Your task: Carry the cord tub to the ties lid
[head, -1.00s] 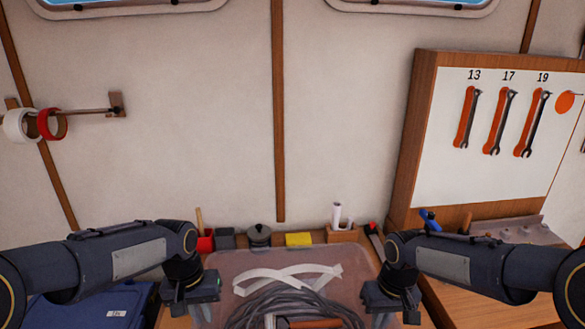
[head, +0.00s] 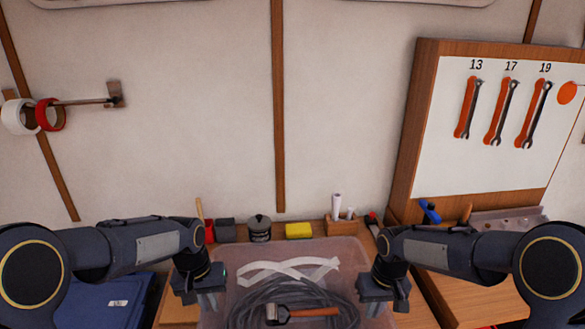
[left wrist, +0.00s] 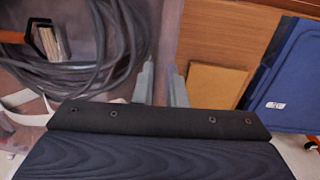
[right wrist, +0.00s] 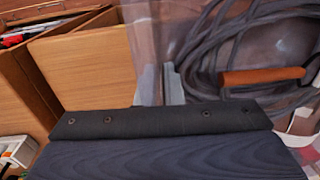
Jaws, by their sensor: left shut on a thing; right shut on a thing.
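The cord tub (head: 345,246) is a translucent pinkish bin at the bottom middle of the head view. Grey coiled cord (head: 255,300), white strips and a tool with an orange-brown handle (head: 312,312) lie in it. My left gripper (head: 211,300) is shut on its left wall, and the fingers show at that wall in the left wrist view (left wrist: 162,85). My right gripper (head: 373,299) is shut on its right wall, also in the right wrist view (right wrist: 160,85). I cannot pick out the ties lid for sure; a blue box (head: 100,297) has a label too small to read.
Along the wall behind the tub stand a black pot (head: 259,228), a yellow block (head: 298,231) and a wooden holder (head: 340,225). A wrench board (head: 480,170) rises at the right. A tan pad (left wrist: 215,88) lies on the wood between tub and blue box.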

